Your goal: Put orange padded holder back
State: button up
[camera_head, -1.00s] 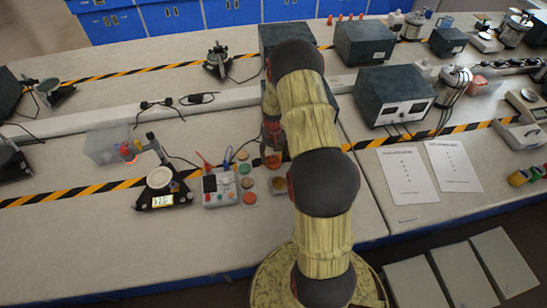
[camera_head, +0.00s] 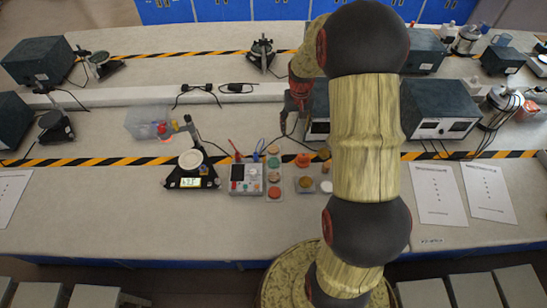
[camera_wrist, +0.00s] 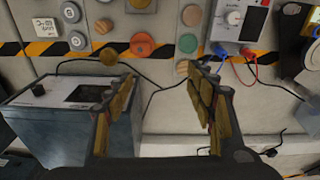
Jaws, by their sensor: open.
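An orange round piece (camera_head: 303,160), which I take for the orange padded holder, sits at the striped tape on the bench. In the wrist view it (camera_wrist: 143,44) lies flat, ahead of and between my open fingers. A second orange disc (camera_head: 275,193) sits in the column of discs to its left. My gripper (camera_wrist: 158,100) is open and empty, above the bench with the power supply beside it. In the head view my gripper (camera_head: 290,122) is small and partly hidden by my arm.
A meter box (camera_head: 246,178) with red and blue leads stands left of the discs. A dark power supply (camera_wrist: 70,115) stands close beside my left finger in the wrist view. Green (camera_wrist: 188,43) and brown (camera_wrist: 108,57) discs flank the orange one.

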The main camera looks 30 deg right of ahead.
jog(key=s+a+r+n+t, duration=0.1)
jog(key=s+a+r, duration=0.2)
jog(key=a+r, duration=0.55)
jog(key=s+a+r+n+t, duration=0.15)
jog(key=s+a+r, duration=0.25)
jog(key=a+r, duration=0.45)
jog(key=s+a+r+n+t, duration=0.1)
jog(key=s+a+r, duration=0.2)
jog(key=s, duration=0.4)
jog(key=s+a+r+n+t, duration=0.1)
jog(key=s+a+r+n, duration=0.1)
jog(key=s+a+r, duration=0.2)
jog(key=s+a, duration=0.2)
jog(key=s, duration=0.2)
jog(key=shift+s+r, duration=0.15)
jog(key=shift+s, duration=0.05)
jog(key=shift+t, duration=0.25)
